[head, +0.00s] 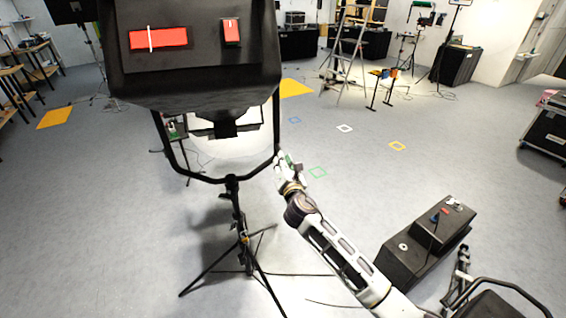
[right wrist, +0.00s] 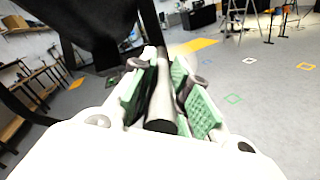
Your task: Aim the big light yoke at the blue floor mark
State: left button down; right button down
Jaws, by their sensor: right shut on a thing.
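The big black light (head: 195,65) stands on a tripod (head: 240,225) with its back, carrying red panels, towards me. Its yoke (head: 205,178) is a dark U-shaped tube under the housing. My right gripper (head: 286,163) is at the yoke's right side. In the right wrist view, the green-padded jaws of the right gripper (right wrist: 165,95) are shut on a dark yoke tube (right wrist: 161,105), which lies between them. The blue floor mark (head: 294,120) is a small square outline beyond the light, to its right. A bright patch (head: 245,143) lies on the floor left of that mark. My left gripper is out of view.
White (head: 344,128), yellow (head: 397,146) and green (head: 317,172) marks lie on the open floor at right. A black box (head: 428,240) with controls stands at lower right. Cables cross the floor by the tripod. A ladder (head: 347,45) stands at the back.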

jog(key=s+a+m+h+b, duration=0.2)
jog(key=s+a+m+h, duration=0.2)
jog(key=s+h, duration=0.3)
jog(key=shift+s+a+f, duration=0.2)
jog(key=shift+s+f, duration=0.05)
jog(key=shift+s, duration=0.05)
dwell(0.4)
jog(key=c, duration=1.6)
grip_release()
jog(key=shift+o, duration=1.4)
jog(key=shift+s+d, duration=0.1)
jog(key=s+a, duration=0.1)
jog(key=s, duration=0.6)
jog(key=shift+a+r, duration=0.15)
jog(key=shift+r, duration=0.1)
jog(key=shift+s, duration=0.1)
